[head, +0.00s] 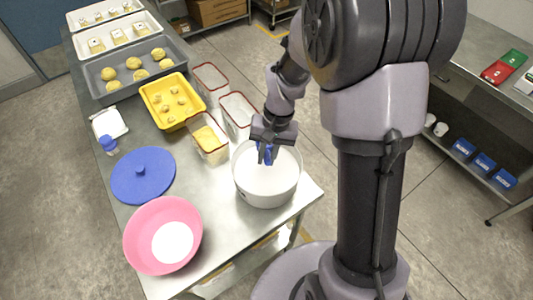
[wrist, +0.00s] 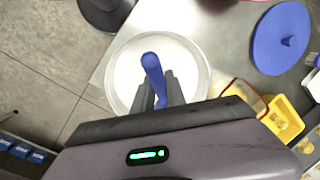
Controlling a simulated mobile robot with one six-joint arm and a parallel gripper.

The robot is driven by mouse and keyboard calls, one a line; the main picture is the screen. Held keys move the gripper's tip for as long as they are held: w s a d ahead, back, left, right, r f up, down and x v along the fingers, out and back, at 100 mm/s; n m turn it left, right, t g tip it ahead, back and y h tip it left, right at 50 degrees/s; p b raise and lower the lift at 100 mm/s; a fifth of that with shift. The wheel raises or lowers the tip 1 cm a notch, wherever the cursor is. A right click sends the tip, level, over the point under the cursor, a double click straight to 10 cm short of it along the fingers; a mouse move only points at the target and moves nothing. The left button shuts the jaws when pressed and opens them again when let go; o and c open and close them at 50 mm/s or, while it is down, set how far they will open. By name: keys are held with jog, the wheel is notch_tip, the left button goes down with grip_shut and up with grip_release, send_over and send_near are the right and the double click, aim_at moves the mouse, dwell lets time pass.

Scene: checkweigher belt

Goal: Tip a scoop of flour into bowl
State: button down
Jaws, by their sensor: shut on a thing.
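My gripper (head: 266,145) is shut on the handle of a blue scoop (wrist: 152,68). The scoop is over a round white tub (head: 267,199) filled with white flour (head: 283,165). The scoop's bowl end is not visible, so I cannot tell what it holds or how deep it sits in the flour. A pink bowl (head: 139,232) with a white patch (head: 172,243) in its bottom stands at the front left of the steel table. My gripper is to the right of and behind that bowl, apart from it.
A blue lid (head: 143,176) lies on the table between bowl and trays. Clear red-rimmed containers (head: 209,142) stand just behind the tub. A yellow tray (head: 172,102) and a grey tray (head: 133,75) hold dough pieces. A small scale (head: 109,122) is at the left edge.

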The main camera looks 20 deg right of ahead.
notch_tip(320, 180, down, 12)
jog(key=b, duration=0.9)
jog(key=shift+r, duration=0.15)
notch_tip(320, 180, up, 12)
jog(key=p, duration=0.9)
jog(key=shift+p, duration=0.35)
dwell(0.5)
